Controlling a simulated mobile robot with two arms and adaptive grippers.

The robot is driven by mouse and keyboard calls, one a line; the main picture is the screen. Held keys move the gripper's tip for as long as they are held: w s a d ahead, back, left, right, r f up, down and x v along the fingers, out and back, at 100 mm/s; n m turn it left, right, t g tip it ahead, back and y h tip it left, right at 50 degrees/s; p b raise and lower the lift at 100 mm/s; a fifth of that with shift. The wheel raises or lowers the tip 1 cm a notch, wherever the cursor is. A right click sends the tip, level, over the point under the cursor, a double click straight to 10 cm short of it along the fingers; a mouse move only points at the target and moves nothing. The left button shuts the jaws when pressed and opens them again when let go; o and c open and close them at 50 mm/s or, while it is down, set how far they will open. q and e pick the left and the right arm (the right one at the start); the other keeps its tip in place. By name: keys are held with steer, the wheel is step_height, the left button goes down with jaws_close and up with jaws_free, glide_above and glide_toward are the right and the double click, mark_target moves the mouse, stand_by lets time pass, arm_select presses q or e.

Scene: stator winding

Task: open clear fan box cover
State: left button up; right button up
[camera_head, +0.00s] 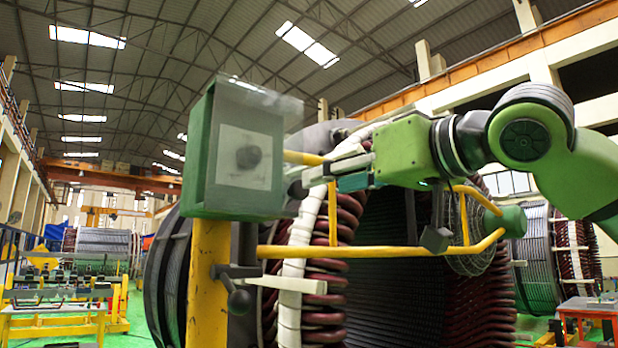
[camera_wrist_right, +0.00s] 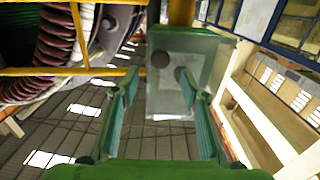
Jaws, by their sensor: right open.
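The green fan box (camera_head: 196,150) sits on top of a yellow post in the head view. My left gripper is not in view.
Yellow rails (camera_head: 390,252) run below and beside my right arm. The large stator with dark red coils (camera_head: 330,270) stands behind the box. A black lever handle (camera_head: 238,298) sticks out from the post. Workbenches stand at the far left.

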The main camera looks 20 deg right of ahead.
mark_target(302, 190)
steer(key=p+x, duration=0.2)
steer(key=x, duration=0.4)
steer(key=shift+w+a, duration=0.1)
steer(key=shift+w, duration=0.2)
jaws_close()
